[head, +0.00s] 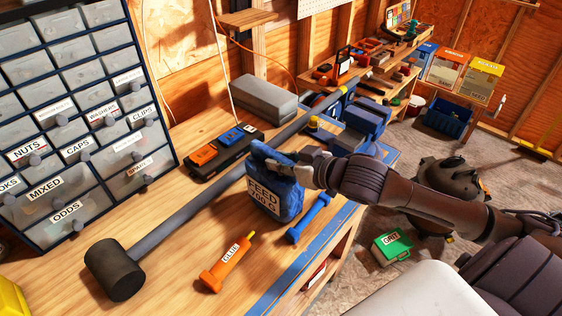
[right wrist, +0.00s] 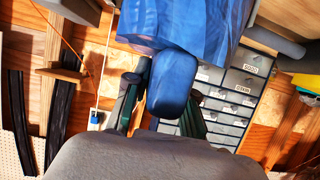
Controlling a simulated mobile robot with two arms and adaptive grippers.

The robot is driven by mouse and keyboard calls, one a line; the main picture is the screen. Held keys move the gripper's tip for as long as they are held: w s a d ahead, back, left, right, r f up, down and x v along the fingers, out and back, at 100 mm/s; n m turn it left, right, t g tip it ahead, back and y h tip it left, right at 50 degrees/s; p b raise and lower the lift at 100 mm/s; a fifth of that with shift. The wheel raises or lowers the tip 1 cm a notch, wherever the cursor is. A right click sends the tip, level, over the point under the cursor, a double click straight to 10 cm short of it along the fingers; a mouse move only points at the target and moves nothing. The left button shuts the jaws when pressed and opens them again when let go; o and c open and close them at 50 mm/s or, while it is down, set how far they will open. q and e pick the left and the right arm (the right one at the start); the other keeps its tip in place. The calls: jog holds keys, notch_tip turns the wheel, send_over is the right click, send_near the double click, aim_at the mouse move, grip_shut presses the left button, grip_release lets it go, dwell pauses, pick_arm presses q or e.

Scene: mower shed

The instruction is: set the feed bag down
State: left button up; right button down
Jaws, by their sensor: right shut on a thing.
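The blue feed bag (head: 262,200), with a white label reading FEED, is upright over the workbench (head: 185,255) near its front edge. I cannot tell whether its base touches the wood. My right gripper (head: 290,168) reaches in from the right and is shut on the top of the bag. In the right wrist view the bag (right wrist: 190,22) fills the top, and its blue tab sits between the fingers of the gripper (right wrist: 158,88). My left gripper is not in view.
A long-handled mallet (head: 118,270) lies across the bench behind the bag. An orange glue tube (head: 227,264) and a blue tool (head: 309,218) lie in front. A tray (head: 222,150), grey case (head: 263,98) and drawer cabinet (head: 85,110) stand behind. Bare wood shows at the front left.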

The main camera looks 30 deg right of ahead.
jog(key=shift+f, duration=0.5)
jog(key=c, duration=1.3)
grip_release()
jog(key=shift+f, duration=0.2)
jog(key=o, duration=0.3)
jog(key=shift+o, duration=0.2)
jog(key=shift+r, duration=0.1)
